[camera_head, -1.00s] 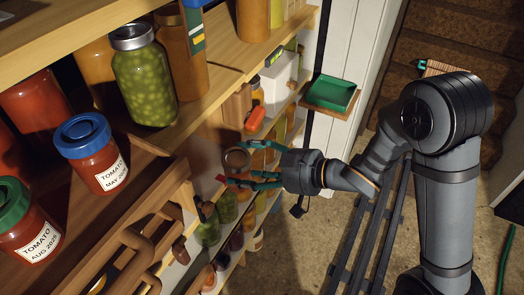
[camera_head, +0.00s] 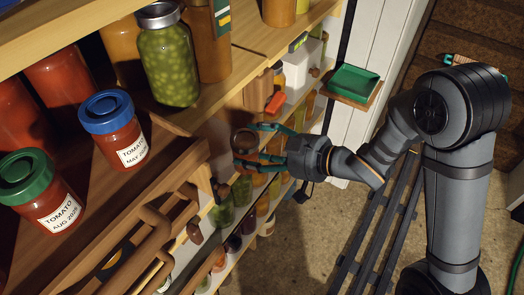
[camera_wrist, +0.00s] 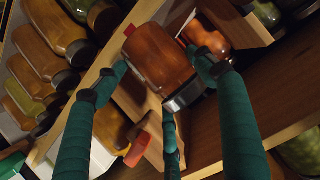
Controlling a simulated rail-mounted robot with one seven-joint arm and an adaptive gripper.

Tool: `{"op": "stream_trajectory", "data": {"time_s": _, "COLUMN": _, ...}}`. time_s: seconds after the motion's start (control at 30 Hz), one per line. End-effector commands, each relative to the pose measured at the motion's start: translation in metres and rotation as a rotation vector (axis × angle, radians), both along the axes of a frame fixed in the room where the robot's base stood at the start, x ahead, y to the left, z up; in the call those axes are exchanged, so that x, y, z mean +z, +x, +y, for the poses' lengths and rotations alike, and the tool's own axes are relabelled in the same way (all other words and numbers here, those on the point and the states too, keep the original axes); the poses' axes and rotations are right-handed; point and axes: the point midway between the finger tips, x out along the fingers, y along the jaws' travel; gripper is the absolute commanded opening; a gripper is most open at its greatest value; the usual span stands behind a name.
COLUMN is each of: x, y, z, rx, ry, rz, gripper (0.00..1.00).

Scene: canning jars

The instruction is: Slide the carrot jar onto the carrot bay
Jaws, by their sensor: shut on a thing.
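The jar in my gripper (camera_head: 254,142) has orange-brown contents. I take it for the carrot jar (camera_wrist: 160,58); no label is readable. No bay marked for carrots can be made out.
An orange-red block (camera_head: 275,102) is close beyond the fingers. Blue-lidded (camera_head: 107,112) and green-lidded (camera_head: 30,177) tomato jars stand at left, near a green-pickle jar (camera_head: 168,65). A green tray (camera_head: 355,82) is at the right. More jars fill lower shelves.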

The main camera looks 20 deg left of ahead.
Motion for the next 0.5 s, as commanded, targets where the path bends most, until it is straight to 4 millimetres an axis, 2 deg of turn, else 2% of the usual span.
{"op": "stream_trajectory", "data": {"time_s": 0.5, "x": 0.001, "y": 0.007, "z": 0.045, "rx": 0.002, "ry": 0.004, "rz": -0.003, "gripper": 0.29}}
